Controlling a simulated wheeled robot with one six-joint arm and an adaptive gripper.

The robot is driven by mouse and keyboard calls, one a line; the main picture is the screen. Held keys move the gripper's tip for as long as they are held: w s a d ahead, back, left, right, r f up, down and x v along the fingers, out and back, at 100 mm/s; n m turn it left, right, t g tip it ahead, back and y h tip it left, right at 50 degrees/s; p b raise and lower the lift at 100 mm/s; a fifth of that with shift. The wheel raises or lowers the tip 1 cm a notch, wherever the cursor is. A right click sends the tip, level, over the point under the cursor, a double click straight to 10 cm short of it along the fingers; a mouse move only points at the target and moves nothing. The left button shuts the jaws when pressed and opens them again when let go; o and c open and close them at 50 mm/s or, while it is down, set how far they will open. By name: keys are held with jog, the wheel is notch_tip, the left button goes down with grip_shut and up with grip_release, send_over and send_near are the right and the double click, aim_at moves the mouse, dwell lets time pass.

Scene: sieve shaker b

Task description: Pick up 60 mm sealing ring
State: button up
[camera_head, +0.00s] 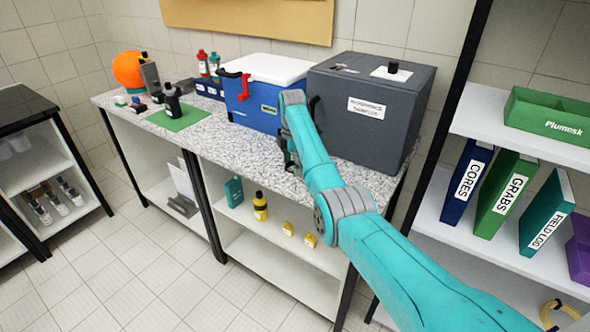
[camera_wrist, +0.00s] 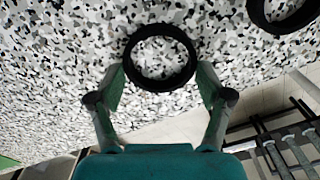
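A black ring (camera_wrist: 160,87) lies flat on the speckled grey countertop in the wrist view. A second black ring (camera_wrist: 278,30) lies on the counter at the upper right, cut off by the picture edge. No size mark is readable on either, so I cannot tell which is 60 mm. My gripper (camera_wrist: 161,74) is open and empty; its green fingers stand on both sides of the near part of the first ring, apparently apart from it. In the head view my gripper (camera_head: 290,157) is over the counter beside the blue box, and the rings cannot be seen.
A blue box with a white lid (camera_head: 250,105) and a dark grey cabinet (camera_head: 365,115) stand close to my arm. The counter edge and a shelf rack (camera_wrist: 285,145) are near on the wrist view's right.

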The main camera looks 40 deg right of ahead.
jog(key=shift+c, duration=1.4)
